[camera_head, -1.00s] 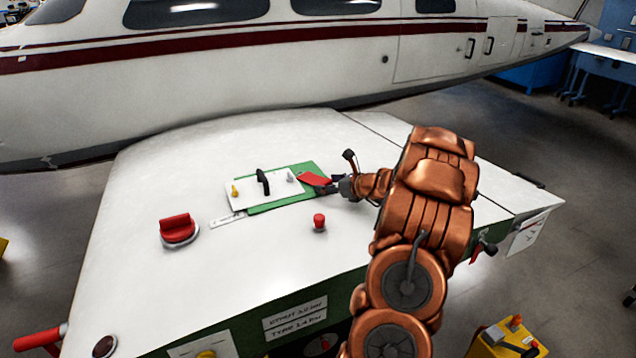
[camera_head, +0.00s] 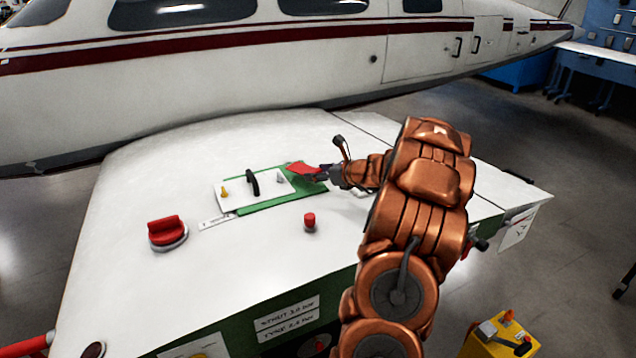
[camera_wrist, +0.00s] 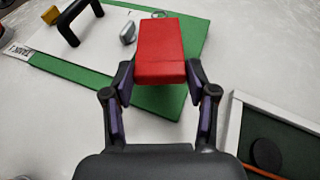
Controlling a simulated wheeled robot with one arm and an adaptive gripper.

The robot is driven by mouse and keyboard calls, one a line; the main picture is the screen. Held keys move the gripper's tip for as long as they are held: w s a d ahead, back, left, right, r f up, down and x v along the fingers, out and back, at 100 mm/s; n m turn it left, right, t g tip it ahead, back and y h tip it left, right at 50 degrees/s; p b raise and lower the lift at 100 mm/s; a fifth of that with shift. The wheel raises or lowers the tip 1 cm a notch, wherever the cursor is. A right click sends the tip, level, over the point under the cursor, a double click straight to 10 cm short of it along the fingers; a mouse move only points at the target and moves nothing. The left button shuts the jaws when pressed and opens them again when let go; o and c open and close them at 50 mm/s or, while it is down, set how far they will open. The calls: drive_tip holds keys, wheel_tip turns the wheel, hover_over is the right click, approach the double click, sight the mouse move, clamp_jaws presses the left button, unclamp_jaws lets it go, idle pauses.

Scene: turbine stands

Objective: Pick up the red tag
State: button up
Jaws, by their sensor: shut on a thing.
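The red tag (camera_wrist: 160,48) is a flat red block between the two fingers of my gripper (camera_wrist: 160,85) in the wrist view. The fingertips press on its near end from both sides. In the head view the red tag (camera_head: 305,170) shows at the end of my gripper (camera_head: 326,173), above the right part of the green board. Whether the tag still touches the board is hard to tell.
The green board (camera_head: 262,207) bears a white plate (camera_head: 238,199) with a black handle (camera_head: 252,182), a yellow knob and a grey knob. A red button (camera_head: 310,222) and a red rotary knob (camera_head: 167,230) stand on the white top. An aircraft fuselage (camera_head: 300,75) is behind.

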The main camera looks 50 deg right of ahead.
drive_tip(key=s+a+b, duration=0.1)
drive_tip(key=s, duration=0.4)
drive_tip(key=s+a+r+b, duration=0.1)
drive_tip(key=s+a, duration=0.1)
drive_tip(key=s, duration=0.3)
drive_tip(key=s+a+b, duration=0.1)
drive_tip(key=s, duration=0.4)
drive_tip(key=shift+s+a+r, duration=0.15)
drive_tip(key=shift+s+a, duration=0.05)
drive_tip(key=o, duration=0.5)
drive_tip(key=shift+c, duration=0.2)
clamp_jaws()
drive_tip(key=shift+w, duration=0.1)
